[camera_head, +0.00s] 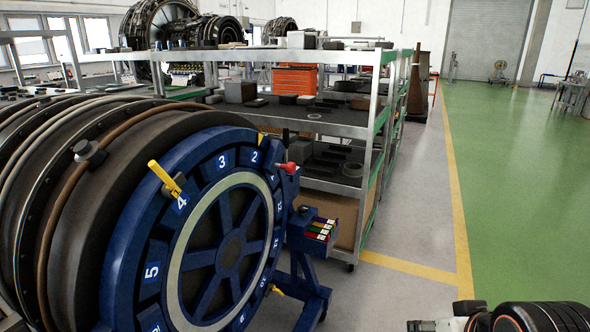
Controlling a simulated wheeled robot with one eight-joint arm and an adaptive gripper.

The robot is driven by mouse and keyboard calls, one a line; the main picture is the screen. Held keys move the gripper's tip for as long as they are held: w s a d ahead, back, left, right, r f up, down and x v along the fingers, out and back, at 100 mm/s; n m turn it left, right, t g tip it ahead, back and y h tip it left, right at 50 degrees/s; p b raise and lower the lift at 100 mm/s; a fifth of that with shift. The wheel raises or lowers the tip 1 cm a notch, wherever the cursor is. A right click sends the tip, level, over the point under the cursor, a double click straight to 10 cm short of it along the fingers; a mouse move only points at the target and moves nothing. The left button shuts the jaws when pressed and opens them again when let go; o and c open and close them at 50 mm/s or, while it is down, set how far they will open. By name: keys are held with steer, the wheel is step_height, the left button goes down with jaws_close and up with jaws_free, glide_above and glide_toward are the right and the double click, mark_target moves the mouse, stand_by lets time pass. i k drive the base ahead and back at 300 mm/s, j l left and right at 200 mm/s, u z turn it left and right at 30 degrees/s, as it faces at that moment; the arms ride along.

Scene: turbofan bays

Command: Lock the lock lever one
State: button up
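A large blue ring fixture (130,215) with numbered plates and a spoked hub stands at the left on the front of a dark cylindrical engine casing (85,225). A yellow lever (164,176) sticks up and out from the ring's rim beside the plate marked 4. A second, smaller yellow lever (260,138) shows at the top of the rim near the plate marked 2. A third yellow piece (276,290) shows low on the right rim. Which one is lock lever one I cannot tell. My gripper's fingers are not visible; only part of my arm shows at the lower right.
A red knob (288,167) sits right of the ring, above a blue stand (307,290) with a box of coloured blocks (321,229). Metal shelving (340,130) with parts stands behind. The green floor (520,180) at the right is clear.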

mark_target(171, 187)
steer(key=u, duration=1.45)
